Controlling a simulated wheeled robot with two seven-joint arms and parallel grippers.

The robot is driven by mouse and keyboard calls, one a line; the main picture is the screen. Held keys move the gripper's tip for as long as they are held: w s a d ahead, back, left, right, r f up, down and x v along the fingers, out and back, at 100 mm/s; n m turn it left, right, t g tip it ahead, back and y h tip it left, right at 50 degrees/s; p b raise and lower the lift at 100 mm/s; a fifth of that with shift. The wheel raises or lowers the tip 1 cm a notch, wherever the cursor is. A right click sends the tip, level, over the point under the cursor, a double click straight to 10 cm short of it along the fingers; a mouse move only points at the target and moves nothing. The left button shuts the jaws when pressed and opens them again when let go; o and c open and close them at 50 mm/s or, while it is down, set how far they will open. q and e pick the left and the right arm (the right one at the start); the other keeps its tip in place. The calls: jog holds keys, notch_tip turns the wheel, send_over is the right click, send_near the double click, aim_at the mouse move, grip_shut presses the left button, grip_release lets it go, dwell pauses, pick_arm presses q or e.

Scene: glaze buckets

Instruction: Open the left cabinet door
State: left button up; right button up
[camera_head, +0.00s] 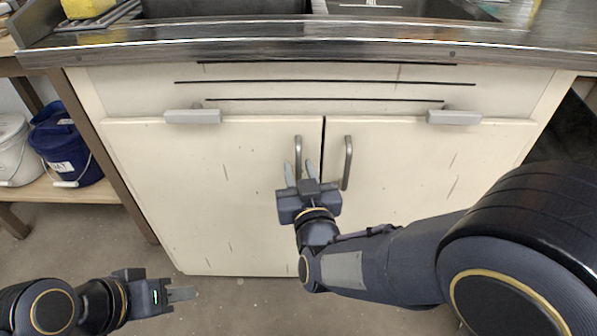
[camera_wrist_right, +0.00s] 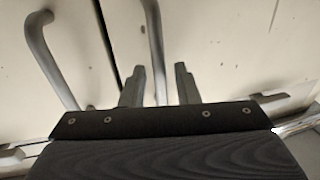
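The left cabinet door (camera_head: 200,190) is a cream panel and looks closed, level with the right door (camera_head: 430,190). Its grey bar handle (camera_head: 298,150) stands upright near the middle seam. My right gripper (camera_head: 300,170) is open at this handle, one finger on each side of it in the picture. In the right wrist view the handle (camera_wrist_right: 155,45) runs down between the two open fingers (camera_wrist_right: 158,85), closer to the left one. I cannot tell whether they touch it.
The right door's handle (camera_head: 347,162) is close beside my right gripper; it also shows in the right wrist view (camera_wrist_right: 50,60). A metal countertop (camera_head: 300,48) overhangs above. A blue bucket (camera_head: 65,150) and white bucket (camera_head: 15,150) stand on a shelf at left. Floor in front is clear.

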jog(key=shift+w+a, duration=0.1)
jog(key=shift+w, duration=0.45)
jog(key=shift+c, duration=0.2)
grip_shut()
jog(key=shift+s, duration=0.15)
